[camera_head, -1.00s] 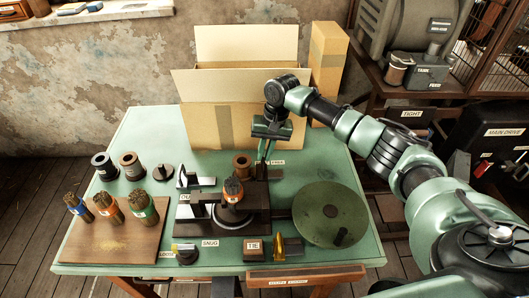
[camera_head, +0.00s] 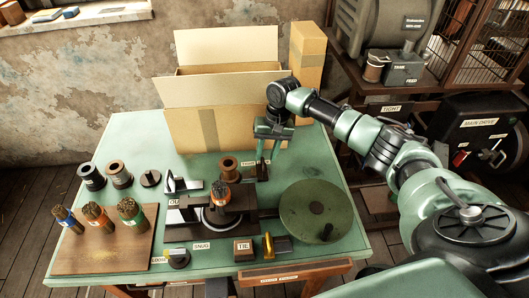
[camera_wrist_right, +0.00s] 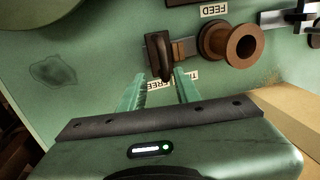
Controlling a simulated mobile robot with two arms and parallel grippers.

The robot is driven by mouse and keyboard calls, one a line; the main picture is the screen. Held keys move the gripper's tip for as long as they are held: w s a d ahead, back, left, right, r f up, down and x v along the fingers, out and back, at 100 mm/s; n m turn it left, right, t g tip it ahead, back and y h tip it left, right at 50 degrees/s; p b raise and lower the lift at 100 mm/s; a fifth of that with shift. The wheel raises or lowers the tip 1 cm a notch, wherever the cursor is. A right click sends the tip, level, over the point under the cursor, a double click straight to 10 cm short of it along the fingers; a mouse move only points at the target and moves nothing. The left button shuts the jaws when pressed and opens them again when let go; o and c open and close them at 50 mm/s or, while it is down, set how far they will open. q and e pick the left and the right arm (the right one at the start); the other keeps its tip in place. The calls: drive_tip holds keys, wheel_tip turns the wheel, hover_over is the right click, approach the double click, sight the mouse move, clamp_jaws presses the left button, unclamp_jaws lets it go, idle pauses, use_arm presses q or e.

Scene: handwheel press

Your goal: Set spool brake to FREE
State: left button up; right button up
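The spool brake's dark upright lever (camera_wrist_right: 158,57) shows large in the right wrist view. It stands at the end of its plate away from the copper-brown spool (camera_wrist_right: 228,45), beside the FREE label (camera_wrist_right: 160,86). In the head view, the lever (camera_head: 262,171) is just right of the spool (camera_head: 230,167), with a label (camera_head: 253,162) between them. My right gripper (camera_wrist_right: 161,78) is open, its two green fingers apart near the lever, with nothing held between them. In the head view, my right gripper (camera_head: 269,153) is above and behind the lever. My left gripper is out of view.
A green round disc (camera_head: 323,211) lies to the right of the brake. An open cardboard box (camera_head: 220,118) stands behind the gripper. A FEED label (camera_wrist_right: 214,10) is near the spool.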

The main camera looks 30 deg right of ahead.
drive_tip(key=shift+r, duration=0.2)
wheel_tip(320, 180, up, 7)
drive_tip(key=d+b, duration=0.1)
drive_tip(key=shift+s+d+b, duration=0.2)
drive_tip(key=shift+s+b, duration=0.1)
drive_tip(key=shift+b, duration=0.05)
drive_tip(key=shift+r, duration=0.1)
